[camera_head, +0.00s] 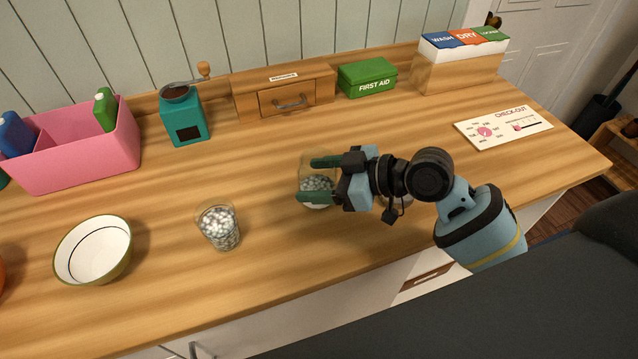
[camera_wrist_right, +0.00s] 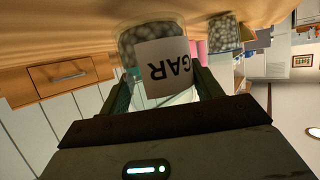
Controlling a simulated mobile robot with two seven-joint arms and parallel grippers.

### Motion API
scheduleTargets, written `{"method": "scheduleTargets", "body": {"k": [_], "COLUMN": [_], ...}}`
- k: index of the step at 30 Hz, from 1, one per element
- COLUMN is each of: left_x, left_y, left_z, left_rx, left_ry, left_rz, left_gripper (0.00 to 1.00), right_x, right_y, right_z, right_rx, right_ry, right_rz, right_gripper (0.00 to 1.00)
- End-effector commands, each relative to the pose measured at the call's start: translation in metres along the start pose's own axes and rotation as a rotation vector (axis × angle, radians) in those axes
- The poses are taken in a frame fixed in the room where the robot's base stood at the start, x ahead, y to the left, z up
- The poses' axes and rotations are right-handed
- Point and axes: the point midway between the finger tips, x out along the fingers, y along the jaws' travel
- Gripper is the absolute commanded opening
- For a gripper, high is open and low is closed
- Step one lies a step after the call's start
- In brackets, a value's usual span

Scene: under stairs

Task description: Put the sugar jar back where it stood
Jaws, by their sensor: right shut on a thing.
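The sugar jar (camera_head: 318,184) is a clear glass with pale grey pellets inside. My right gripper (camera_head: 320,178) is shut on it, one green finger on each side. In the right wrist view the jar (camera_wrist_right: 151,45) stands between the fingers (camera_wrist_right: 160,88), its white label reading "GAR" upside down. The jar looks upright, over the middle of the wooden counter (camera_head: 270,170); I cannot tell whether its base touches the wood. The gripper hides part of it. My left gripper is not in view.
A second glass of white pellets (camera_head: 219,228) stands left of the jar, with a bowl (camera_head: 93,250) farther left. Behind are a pink caddy (camera_head: 85,155), teal grinder (camera_head: 185,120), wooden drawer box (camera_head: 285,92) and green first-aid box (camera_head: 368,78). A check-out card (camera_head: 503,127) lies right.

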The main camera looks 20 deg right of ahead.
Motion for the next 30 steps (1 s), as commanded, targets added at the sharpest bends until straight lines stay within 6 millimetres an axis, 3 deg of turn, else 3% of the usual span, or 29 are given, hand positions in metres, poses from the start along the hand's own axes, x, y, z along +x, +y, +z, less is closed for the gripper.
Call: {"method": "scheduleTargets", "body": {"k": [5,18,19,23,30], "left_x": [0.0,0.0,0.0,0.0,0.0], "left_y": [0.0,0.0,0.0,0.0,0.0], "left_z": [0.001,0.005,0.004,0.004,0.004], "left_rx": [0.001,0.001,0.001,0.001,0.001], "left_ry": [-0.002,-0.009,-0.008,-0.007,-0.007], "left_rz": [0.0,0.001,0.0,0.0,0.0], "left_gripper": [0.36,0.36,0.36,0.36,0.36], "right_x": [0.006,0.008,0.008,0.008,0.008], "right_y": [0.0,0.0,0.0,0.0,0.0], "right_z": [0.016,0.021,0.021,0.021,0.021], "right_rx": [0.002,0.0,0.0,0.0,0.0], "right_ry": [0.001,0.001,0.0,0.0,0.0], "right_rz": [0.001,0.001,0.001,0.001,0.001], "right_gripper": [0.1,0.1,0.68,0.85,0.86]}}
